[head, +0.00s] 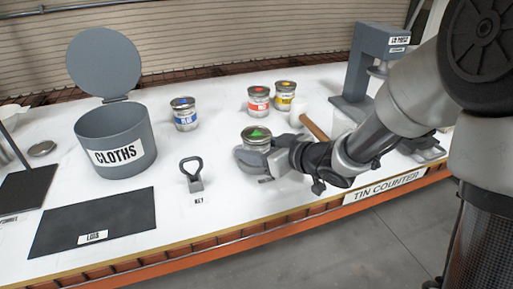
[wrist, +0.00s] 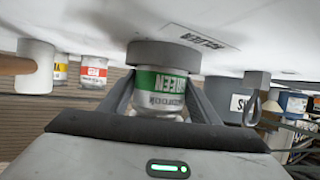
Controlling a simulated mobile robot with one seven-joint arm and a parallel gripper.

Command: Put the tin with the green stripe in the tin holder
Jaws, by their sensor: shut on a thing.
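The tin with the green stripe (wrist: 162,82) is between the two fingers of my gripper (wrist: 160,92), which is shut on it. The wrist view is upside down, with the tin's base toward the top. The base is hidden by the rim of the round grey tin holder (wrist: 165,54), so the tin stands upright at or in the holder; I cannot tell whether it rests on the bottom. In the head view the green tin (head: 256,136) shows its lid with a green mark, and my gripper (head: 262,153) reaches it from the right.
A red tin (head: 258,101) and a yellow tin (head: 285,95) stand behind, with a mallet (head: 312,125) nearby. A blue tin (head: 184,114), a CLOTHS bin (head: 116,141), a key (head: 194,174) and a dark mat (head: 94,220) are left. A grey press (head: 372,70) stands right.

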